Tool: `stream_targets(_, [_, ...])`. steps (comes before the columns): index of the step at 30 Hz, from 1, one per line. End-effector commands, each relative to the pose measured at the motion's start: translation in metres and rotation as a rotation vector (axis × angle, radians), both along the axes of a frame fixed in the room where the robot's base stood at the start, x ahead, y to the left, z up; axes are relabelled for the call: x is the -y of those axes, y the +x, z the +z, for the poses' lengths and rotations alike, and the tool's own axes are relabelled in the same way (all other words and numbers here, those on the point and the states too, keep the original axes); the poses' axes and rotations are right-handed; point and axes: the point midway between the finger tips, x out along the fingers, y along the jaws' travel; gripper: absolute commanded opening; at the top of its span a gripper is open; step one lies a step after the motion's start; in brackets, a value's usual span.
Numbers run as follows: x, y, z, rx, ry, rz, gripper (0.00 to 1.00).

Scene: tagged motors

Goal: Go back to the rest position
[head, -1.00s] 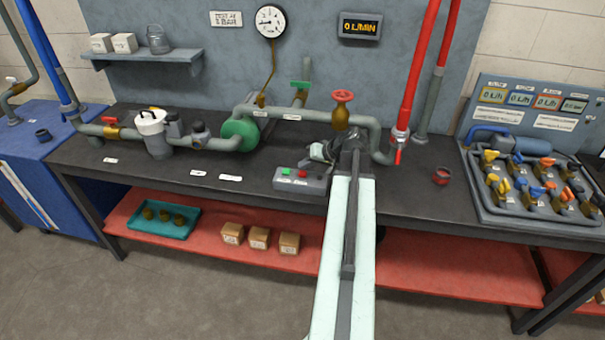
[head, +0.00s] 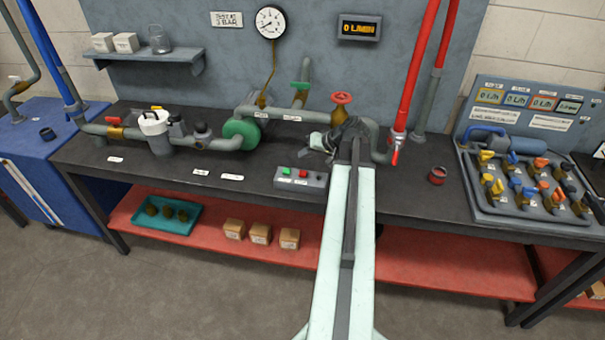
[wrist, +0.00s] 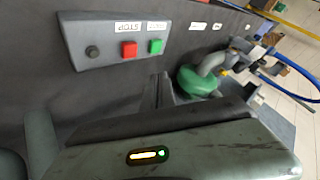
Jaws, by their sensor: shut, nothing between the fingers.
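My gripper (head: 318,143) is at the far end of my raised arm, over the bench and behind the grey control box (head: 301,178). It is shut and empty. Part of it is hidden behind my arm in the head view. In the wrist view my gripper's dark body fills the lower part. The control box (wrist: 125,40) shows there at the upper left, apart from my gripper, with a red button, a green button and a dark knob. The green pump (wrist: 197,82) also shows beyond my gripper.
The grey pipe run with a red handwheel (head: 341,98) stands close behind my gripper. Red pipes (head: 418,70) rise to its right. A small red cup (head: 437,175) and a grey tray of valves (head: 478,203) are on the right. Bare bench lies between.

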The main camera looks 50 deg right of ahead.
Motion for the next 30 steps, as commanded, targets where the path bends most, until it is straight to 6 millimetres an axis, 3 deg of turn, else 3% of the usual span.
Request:
stream_targets(10, [-0.002, 0.002, 0.0, 0.0, 0.0, 0.004, 0.0])
stream_targets(14, [-0.038, 0.034, 0.0, 0.0, 0.0, 0.075, 0.0])
stream_targets(17, [-0.103, 0.079, 0.0, 0.0, 0.0, 0.191, 0.0])
stream_targets(18, [-0.135, 0.096, 0.0, -0.003, -0.002, 0.246, 0.0])
stream_targets(22, [-0.246, 0.133, -0.01, -0.049, -0.037, 0.434, 0.0])
stream_targets(26, [-0.357, 0.14, -0.026, -0.144, -0.087, 0.617, 0.0])
stream_targets(27, [-0.389, 0.136, -0.031, -0.18, -0.107, 0.667, 0.0])
stream_targets(30, [-0.456, 0.118, -0.045, -0.282, -0.163, 0.772, 0.0])
